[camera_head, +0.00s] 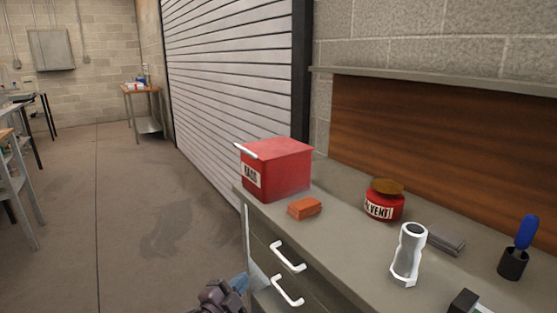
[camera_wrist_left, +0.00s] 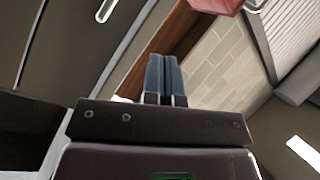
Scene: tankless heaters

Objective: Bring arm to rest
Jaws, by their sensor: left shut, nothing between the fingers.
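My left gripper (camera_head: 238,283) shows at the bottom of the head view, low in front of the grey workbench's drawers. In the left wrist view its two blue fingers (camera_wrist_left: 164,75) are pressed together with nothing between them. The gripper is apart from the objects on the bench. My right gripper is in neither view.
The workbench (camera_head: 345,205) has white drawer handles (camera_head: 287,257) facing the gripper. On top are a red rags box (camera_head: 277,172), an orange block (camera_head: 305,208), a solvent jar (camera_head: 384,203), a white tube (camera_head: 409,254) and a blue-handled tool (camera_head: 526,232). The floor (camera_head: 130,220) at left is clear.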

